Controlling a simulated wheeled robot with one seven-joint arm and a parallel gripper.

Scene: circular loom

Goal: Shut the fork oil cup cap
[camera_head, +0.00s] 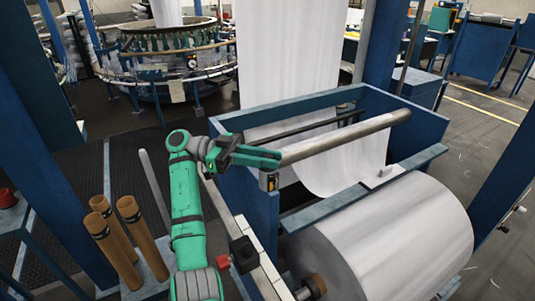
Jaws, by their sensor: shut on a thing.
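My green gripper (262,157) is at the end of my arm, beside the near left end of the grey roller (345,138). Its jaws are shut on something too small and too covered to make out. Just below the fingers, a small dark fitting with a yellowish front (268,181) sits at the corner of the blue frame. It may be the fork oil cup. I cannot tell its cap from the rest, or whether the cap is up or down.
The blue frame (245,185) carries the roller, with white fabric (290,60) hanging behind. A large fabric roll (400,235) lies at the front right. A red-and-black block (240,256) is on the near rail. Several brown tubes (130,215) stand at left.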

